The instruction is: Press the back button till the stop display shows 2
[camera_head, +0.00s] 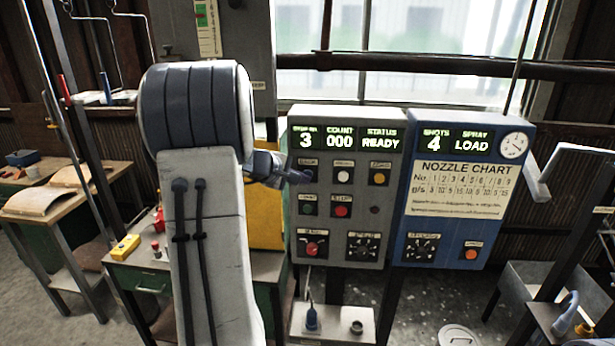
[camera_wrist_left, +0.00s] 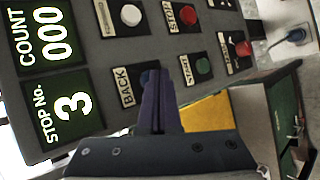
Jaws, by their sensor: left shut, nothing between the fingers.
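The grey control panel (camera_head: 342,220) has a lit stop display (camera_head: 305,141) that reads 3. It reads 3 in the left wrist view too (camera_wrist_left: 73,115). The back button (camera_wrist_left: 147,77) shows only as a bluish sliver beside its BACK label (camera_wrist_left: 125,88), mostly hidden by my fingers. My left gripper (camera_head: 299,176) is shut and empty, its tips in front of the back button; in the left wrist view its fingers (camera_wrist_left: 157,85) reach the button's spot. I cannot tell whether they touch it. My right gripper is not in view.
Neighbouring controls include a white button (camera_head: 343,174), a yellow button (camera_head: 379,177), a green button (camera_head: 308,208) and a red button (camera_head: 342,210). A blue panel (camera_head: 455,235) with a nozzle chart adjoins on the right. A yellow panel (camera_head: 266,222) stands left and below.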

